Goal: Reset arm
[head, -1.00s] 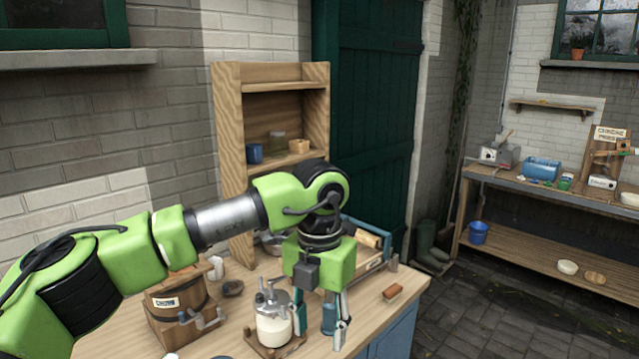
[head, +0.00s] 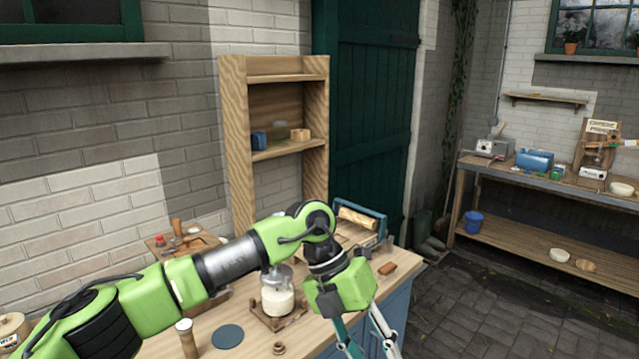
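My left arm comes in from the left, low across the workbench. Its green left gripper (head: 370,345) is at the bottom centre, tilted, with its fingers pointing down and to the right. The two fingers are spread apart, with nothing seen between them; the tips run close to the bottom edge of the picture. The gripper is in front of the workbench's blue cabinet (head: 396,312), to the right of a glass jar churn (head: 278,300) on a wooden base. My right gripper is not in view.
A wooden shelf (head: 237,150) stands behind. A second bench (head: 560,184) is at the right, across open paved floor (head: 500,310).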

